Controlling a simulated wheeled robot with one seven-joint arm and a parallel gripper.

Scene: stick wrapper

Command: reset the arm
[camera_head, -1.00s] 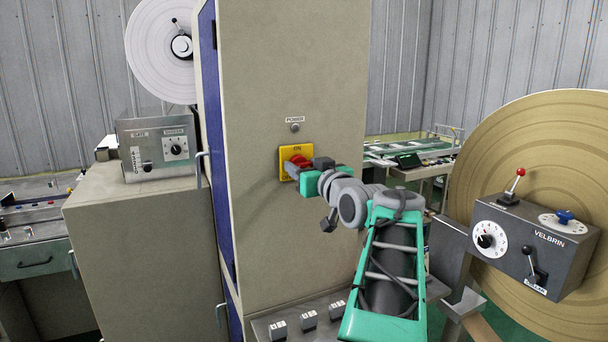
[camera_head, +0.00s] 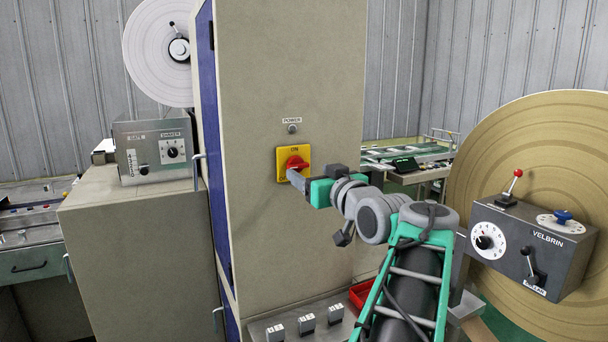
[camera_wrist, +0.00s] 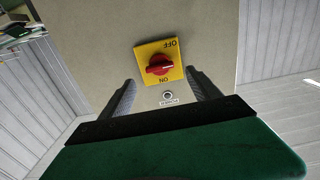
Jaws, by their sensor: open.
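My gripper (camera_head: 290,178) is on the grey-green arm in front of the tall beige cabinet (camera_head: 275,80). Its two dark fingers (camera_wrist: 162,95) are spread apart in the wrist view, with nothing between them. The red rotary knob (camera_head: 297,163) sits on a yellow plate (camera_head: 283,155) marked ON and OFF. In the wrist view the red knob (camera_wrist: 160,65) shows upside down beyond the fingertips, apart from them. The small power lamp (camera_wrist: 168,95) looks grey. In the head view my fingertips overlap the plate's lower part, hiding some of its lower label.
A grey control box with VELBRIN lettering (camera_head: 520,262) and a large tan roll (camera_head: 560,130) stand at the right. A white reel (camera_head: 150,60) is at upper left.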

